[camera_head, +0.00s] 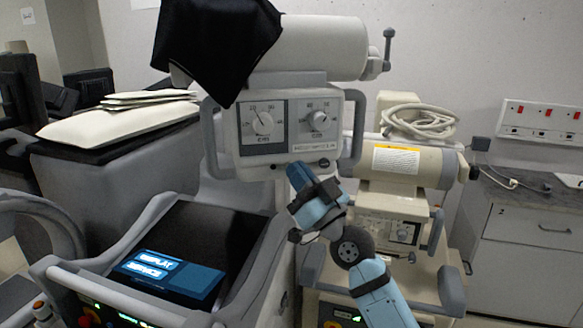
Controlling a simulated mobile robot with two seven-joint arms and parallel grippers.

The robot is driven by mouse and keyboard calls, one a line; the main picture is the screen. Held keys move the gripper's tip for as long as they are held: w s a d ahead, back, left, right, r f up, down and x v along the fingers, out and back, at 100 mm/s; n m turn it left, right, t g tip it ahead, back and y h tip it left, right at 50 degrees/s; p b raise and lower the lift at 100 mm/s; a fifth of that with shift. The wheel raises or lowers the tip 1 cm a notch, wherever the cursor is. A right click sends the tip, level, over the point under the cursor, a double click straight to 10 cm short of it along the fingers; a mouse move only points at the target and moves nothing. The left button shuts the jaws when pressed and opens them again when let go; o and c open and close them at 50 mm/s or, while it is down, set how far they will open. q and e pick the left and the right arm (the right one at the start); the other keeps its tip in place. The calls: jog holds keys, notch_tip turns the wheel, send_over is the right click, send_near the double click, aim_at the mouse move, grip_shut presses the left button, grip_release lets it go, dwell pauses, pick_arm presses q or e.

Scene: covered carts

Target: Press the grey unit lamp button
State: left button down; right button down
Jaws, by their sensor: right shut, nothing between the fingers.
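The grey unit (232,135) stands in the middle, with two dials on its front panel. Its left dial (262,124) and right dial (318,121) are both unobstructed. A small dark round control (324,163) sits low on the panel at the right; I cannot tell if it is the lamp button. My right gripper (299,173) is shut and empty, its blue fingertips at the panel's lower edge. They cover part of that edge, and I cannot tell whether they touch it. My left gripper is not in view.
A black cloth (215,45) hangs over the unit's top cylinder (325,48). A beige unit (395,215) with coiled cable (420,118) stands behind my right arm. A cart with a lit blue screen (168,275) is at front left. A drawer cabinet (530,235) is at right.

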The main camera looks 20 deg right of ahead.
jog(key=shift+w, duration=0.45)
dwell(0.5)
jog(key=shift+s, duration=0.85)
jog(key=shift+s+p, duration=0.1)
jog(key=shift+p, duration=0.25)
jog(key=s+p, duration=0.1)
jog(key=s, duration=0.3)
jog(key=shift+s+a+p, duration=0.2)
jog(key=shift+s+p, duration=0.15)
jog(key=shift+s, duration=0.05)
